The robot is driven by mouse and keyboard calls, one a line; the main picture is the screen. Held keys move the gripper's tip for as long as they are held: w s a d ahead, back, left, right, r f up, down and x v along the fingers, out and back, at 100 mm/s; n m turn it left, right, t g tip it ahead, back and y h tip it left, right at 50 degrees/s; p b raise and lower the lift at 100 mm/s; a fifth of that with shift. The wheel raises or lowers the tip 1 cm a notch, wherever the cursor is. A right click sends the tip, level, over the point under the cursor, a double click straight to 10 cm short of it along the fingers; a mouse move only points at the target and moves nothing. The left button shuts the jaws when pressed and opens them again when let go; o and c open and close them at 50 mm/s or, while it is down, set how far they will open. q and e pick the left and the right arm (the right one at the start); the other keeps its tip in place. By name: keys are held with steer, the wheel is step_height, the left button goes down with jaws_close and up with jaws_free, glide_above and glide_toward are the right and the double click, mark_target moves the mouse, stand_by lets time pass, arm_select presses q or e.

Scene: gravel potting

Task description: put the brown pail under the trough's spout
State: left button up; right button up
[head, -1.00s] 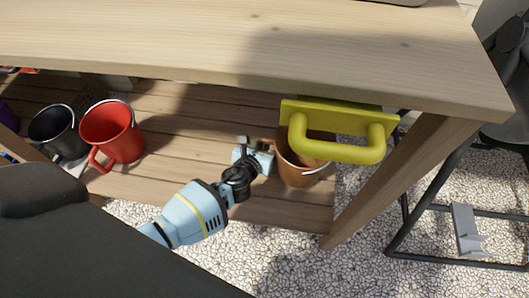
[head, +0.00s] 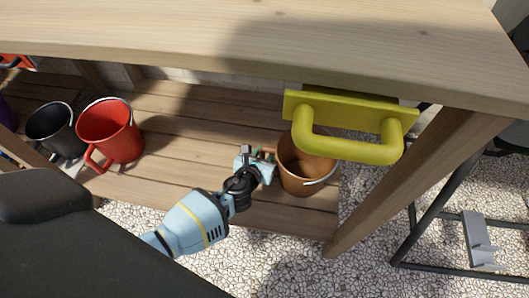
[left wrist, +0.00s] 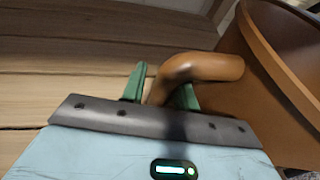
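My left gripper (head: 265,160) is at the pail's left side. In the left wrist view the pail's wall (left wrist: 268,85) fills the right and its brown side handle (left wrist: 205,67) bends down between the green fingers of the left gripper (left wrist: 162,90). A small gap shows between the left finger and the handle; the right finger is partly hidden behind it. My right gripper is not in view. I cannot make out the trough or spout.
A yellow float (head: 350,135) with a thick handle is in front of the table edge, above the pail. A red pail (head: 110,135) and a black pail (head: 52,130) stand at the shelf's left. A wooden leg (head: 415,190) and black metal frame (head: 440,205) are to the right.

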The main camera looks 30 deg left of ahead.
arm_select(q)
steer(key=shift+o, duration=0.7)
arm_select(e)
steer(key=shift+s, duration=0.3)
